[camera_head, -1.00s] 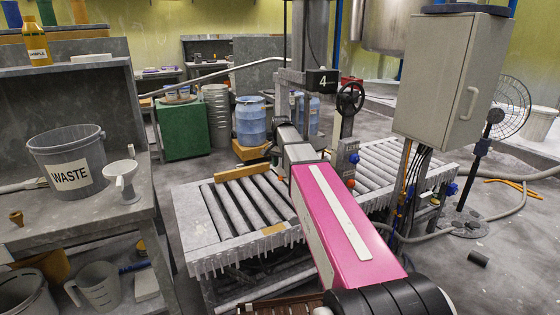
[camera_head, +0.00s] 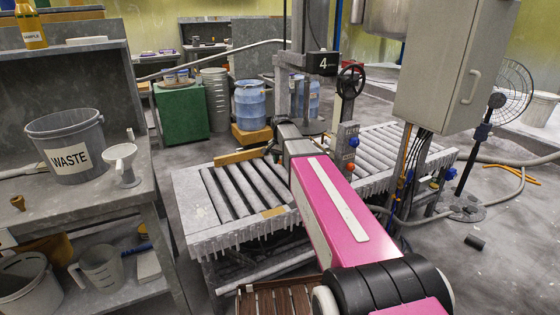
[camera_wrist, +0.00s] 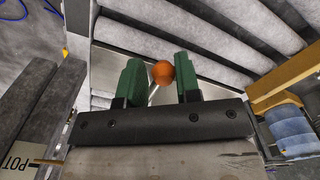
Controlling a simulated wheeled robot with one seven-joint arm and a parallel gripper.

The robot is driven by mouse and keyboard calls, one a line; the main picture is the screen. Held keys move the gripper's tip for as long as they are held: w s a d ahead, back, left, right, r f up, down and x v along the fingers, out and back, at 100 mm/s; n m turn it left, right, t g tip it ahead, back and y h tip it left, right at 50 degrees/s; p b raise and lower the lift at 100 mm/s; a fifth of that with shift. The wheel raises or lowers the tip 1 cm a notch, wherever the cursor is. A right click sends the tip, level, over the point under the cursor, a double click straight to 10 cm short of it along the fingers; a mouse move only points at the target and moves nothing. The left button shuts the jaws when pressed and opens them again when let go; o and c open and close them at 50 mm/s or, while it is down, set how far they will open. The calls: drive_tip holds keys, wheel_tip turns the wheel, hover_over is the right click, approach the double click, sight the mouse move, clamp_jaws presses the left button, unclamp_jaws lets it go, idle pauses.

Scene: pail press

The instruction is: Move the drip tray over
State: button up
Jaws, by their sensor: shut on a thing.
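In the wrist view, the two green fingers of my gripper (camera_wrist: 159,80) are on either side of an orange ball knob (camera_wrist: 162,72) on a thin pale rod. The gripper is shut on this knob. Pale rollers and a flat grey metal surface lie beyond the fingers. I cannot tell for certain which surface is the drip tray, or whether the knob belongs to it. In the head view, my pink arm reaches toward the press column (camera_head: 300,90) marked 4 and hides the gripper and what it holds.
The roller conveyor (camera_head: 185,200) runs on both sides of the press, with a wooden block (camera_head: 240,157) at its back edge. A control cabinet (camera_head: 455,65) stands right. A bench with a WASTE pail (camera_head: 95,132) is left.

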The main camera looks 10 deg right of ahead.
drive_tip(key=shift+s+d, duration=0.4)
drive_tip(key=shift+s, duration=0.35)
drive_tip(key=shift+s+d, duration=0.4)
drive_tip(key=shift+s, duration=0.35)
drive_tip(key=shift+c, duration=0.7)
drive_tip(key=shift+s, duration=0.1)
drive_tip(key=shift+s+d, duration=1.3)
drive_tip(key=shift+s, duration=0.05)
drive_tip(key=shift+d, duration=0.1)
drive_tip(key=s+d, duration=0.2)
drive_tip(key=d, duration=0.1)
drive_tip(key=shift+d, duration=0.1)
